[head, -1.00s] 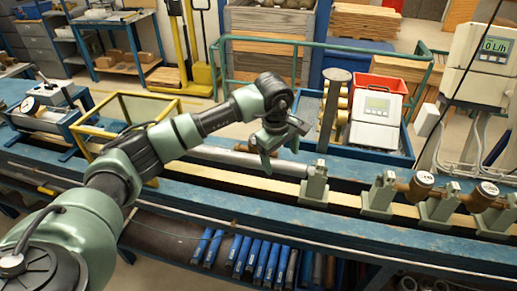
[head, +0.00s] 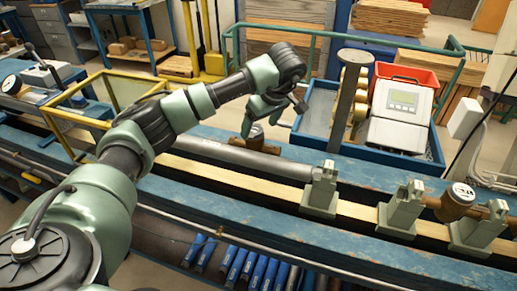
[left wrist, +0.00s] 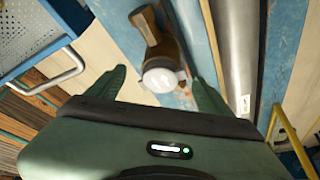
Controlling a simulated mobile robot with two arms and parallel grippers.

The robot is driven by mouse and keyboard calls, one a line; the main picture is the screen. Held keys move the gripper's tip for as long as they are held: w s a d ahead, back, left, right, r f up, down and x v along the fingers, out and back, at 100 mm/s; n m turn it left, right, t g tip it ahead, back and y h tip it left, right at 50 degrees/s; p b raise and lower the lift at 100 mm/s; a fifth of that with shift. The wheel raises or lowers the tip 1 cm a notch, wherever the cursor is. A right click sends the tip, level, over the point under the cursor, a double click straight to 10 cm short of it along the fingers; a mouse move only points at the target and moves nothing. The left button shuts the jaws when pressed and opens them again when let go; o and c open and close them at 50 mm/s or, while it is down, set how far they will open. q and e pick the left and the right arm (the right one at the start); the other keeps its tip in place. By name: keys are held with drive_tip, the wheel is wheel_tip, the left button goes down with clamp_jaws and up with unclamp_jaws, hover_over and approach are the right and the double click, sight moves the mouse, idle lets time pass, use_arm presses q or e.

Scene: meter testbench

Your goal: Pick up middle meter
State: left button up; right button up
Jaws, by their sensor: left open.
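A brass meter with a pale round face (head: 256,131) is on the blue bench beside the long grey pipe, partly hidden by my left gripper (head: 262,118). In the left wrist view this meter (left wrist: 161,72) lies between the spread fingers of my left gripper (left wrist: 160,80). The gripper is open, with gaps visible on both sides of the meter's face. A second brass meter (head: 457,202) sits in the clamps on the bench at the right. I cannot tell which one is the middle meter. My right gripper is not in view.
Grey-green clamps (head: 321,192) stand along the bench rail. A blue tray (head: 408,160) behind holds a white display unit (head: 402,98) and a red bin (head: 405,72). A yellow frame (head: 97,75) stands at the left. The grey pipe (head: 215,150) runs close to the gripper.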

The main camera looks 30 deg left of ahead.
sight(254, 138)
use_arm(q)
drive_tip(key=shift+w+a+f, duration=0.1)
drive_tip(key=shift+w+f, duration=0.05)
drive_tip(key=shift+f, duration=0.3)
drive_tip(key=shift+a+f+p, duration=0.2)
drive_tip(key=shift+f+p, duration=0.1)
drive_tip(key=shift+f, duration=0.05)
drive_tip(key=p+x, duration=0.2)
drive_tip(key=x, duration=0.3)
drive_tip(key=shift+f, duration=0.2)
drive_tip(key=shift+a+f, duration=0.1)
drive_tip(key=shift+f, duration=0.2)
drive_tip(key=c, duration=1.7)
drive_tip(key=shift+r, duration=0.1)
clamp_jaws()
